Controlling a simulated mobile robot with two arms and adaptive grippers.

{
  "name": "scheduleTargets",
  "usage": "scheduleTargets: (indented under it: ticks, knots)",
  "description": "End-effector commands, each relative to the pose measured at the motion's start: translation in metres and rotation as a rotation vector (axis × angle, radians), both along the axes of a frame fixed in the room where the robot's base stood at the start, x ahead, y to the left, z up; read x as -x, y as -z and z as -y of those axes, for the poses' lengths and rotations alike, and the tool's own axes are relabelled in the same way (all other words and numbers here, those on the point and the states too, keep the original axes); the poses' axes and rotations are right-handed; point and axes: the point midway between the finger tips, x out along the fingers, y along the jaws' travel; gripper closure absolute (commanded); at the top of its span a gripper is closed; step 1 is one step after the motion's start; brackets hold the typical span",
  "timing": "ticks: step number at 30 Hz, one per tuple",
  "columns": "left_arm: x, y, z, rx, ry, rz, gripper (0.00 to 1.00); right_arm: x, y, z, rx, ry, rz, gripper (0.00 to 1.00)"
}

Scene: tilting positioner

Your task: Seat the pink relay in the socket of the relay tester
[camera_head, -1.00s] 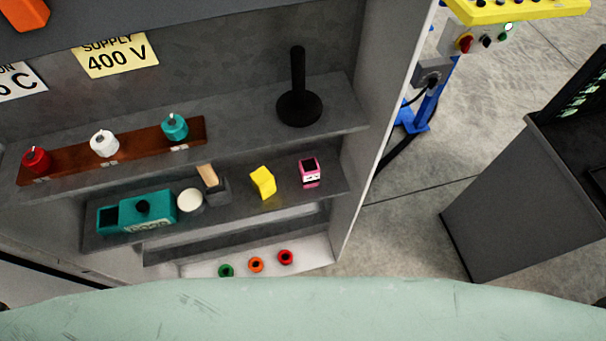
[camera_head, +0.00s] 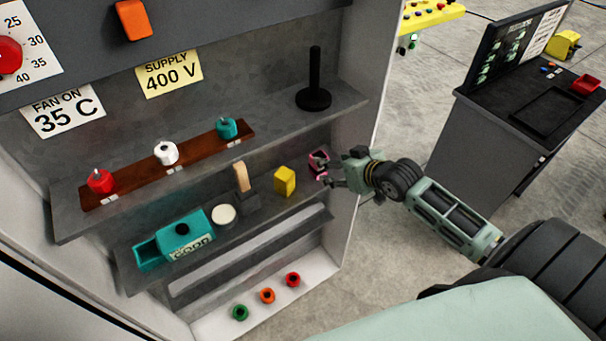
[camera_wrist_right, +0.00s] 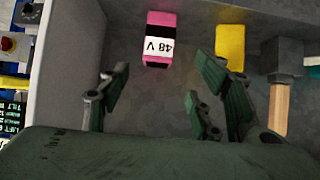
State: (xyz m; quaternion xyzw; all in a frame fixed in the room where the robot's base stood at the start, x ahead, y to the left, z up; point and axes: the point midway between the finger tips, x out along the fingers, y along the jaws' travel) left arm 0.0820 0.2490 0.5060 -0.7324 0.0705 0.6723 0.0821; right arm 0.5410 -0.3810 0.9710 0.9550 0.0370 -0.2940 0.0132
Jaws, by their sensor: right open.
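The pink relay (camera_head: 318,158) stands at the right end of the middle shelf. In the right wrist view the relay (camera_wrist_right: 158,40) is pink and black with a white "48 V" label, which appears upside down. My right gripper (camera_head: 326,172) is at the relay and hides part of it. In the right wrist view my right gripper (camera_wrist_right: 162,88) is open and empty, its fingers apart, with the relay beyond the gap. A teal box (camera_head: 190,232) with a black round top part and an open left end may be the relay tester; I cannot make out a socket. My left gripper is out of view.
A yellow block (camera_head: 285,181) stands close left of the relay, also near the right finger in the wrist view (camera_wrist_right: 230,45). A wooden-handled tool (camera_head: 242,185) and a white disc (camera_head: 223,215) stand further left. The cabinet side wall is close on the right.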

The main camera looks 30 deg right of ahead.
Motion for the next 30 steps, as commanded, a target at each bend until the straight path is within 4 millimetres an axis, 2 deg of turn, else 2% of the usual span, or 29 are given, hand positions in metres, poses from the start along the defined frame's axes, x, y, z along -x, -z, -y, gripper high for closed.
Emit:
scheduleTargets:
  ticks: [3, 9, 15, 19, 30]
  knots:
    - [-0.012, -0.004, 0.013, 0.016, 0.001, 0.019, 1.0, -0.011, 0.007, -0.001, -0.001, 0.002, -0.001, 0.42]
    - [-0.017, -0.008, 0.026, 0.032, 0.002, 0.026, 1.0, -0.021, 0.014, -0.003, -0.002, 0.001, 0.0, 0.42]
    - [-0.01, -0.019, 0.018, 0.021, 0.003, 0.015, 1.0, -0.041, 0.028, -0.006, -0.002, 0.001, 0.0, 0.42]
    - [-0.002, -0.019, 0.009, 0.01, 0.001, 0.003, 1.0, -0.052, 0.038, -0.006, -0.001, 0.002, 0.0, 0.42]
    - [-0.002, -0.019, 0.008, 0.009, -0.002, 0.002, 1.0, -0.057, 0.043, -0.007, 0.001, 0.0, 0.0, 0.44]
